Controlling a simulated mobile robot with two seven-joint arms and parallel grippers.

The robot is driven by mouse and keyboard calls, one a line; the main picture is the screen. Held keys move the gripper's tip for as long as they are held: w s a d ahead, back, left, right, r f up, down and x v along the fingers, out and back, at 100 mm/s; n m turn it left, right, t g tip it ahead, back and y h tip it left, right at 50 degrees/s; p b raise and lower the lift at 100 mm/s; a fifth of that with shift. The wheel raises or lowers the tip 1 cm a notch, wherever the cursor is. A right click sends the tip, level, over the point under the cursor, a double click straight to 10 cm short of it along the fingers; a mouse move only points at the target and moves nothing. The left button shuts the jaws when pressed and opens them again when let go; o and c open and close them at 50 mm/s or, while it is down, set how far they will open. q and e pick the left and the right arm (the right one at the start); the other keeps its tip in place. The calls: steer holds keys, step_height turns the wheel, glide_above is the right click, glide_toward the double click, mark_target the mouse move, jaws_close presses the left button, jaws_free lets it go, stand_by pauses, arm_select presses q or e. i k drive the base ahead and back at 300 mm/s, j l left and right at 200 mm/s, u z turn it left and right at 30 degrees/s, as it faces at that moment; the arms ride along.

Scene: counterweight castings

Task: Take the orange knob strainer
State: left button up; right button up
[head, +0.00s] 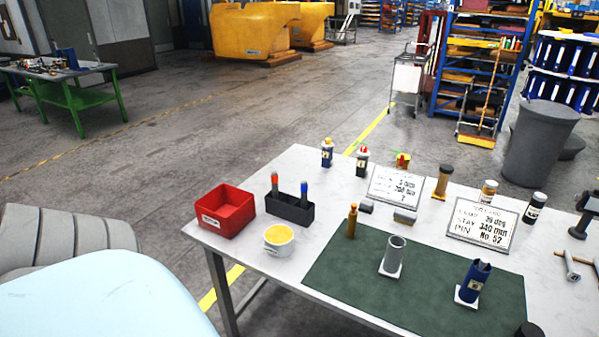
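I cannot surely single out an orange knob strainer at this size. At the table's far edge stand a small dark container with a red and white top (362,161), a blue one with a yellowish top (327,153) and a small red and yellow piece (402,161). Neither of my grippers is in view.
A red bin (226,211) and a white cup with yellow inside (279,239) stand at the table's left. A green mat (350,283) holds an amber piece (352,221), a grey tube (395,255) and a blue container (473,281). Two signs (396,186) (482,225) stand behind.

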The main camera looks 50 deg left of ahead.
mark_target(353, 217)
steer(key=u, duration=1.3)
steer(key=k+j, duration=0.05)
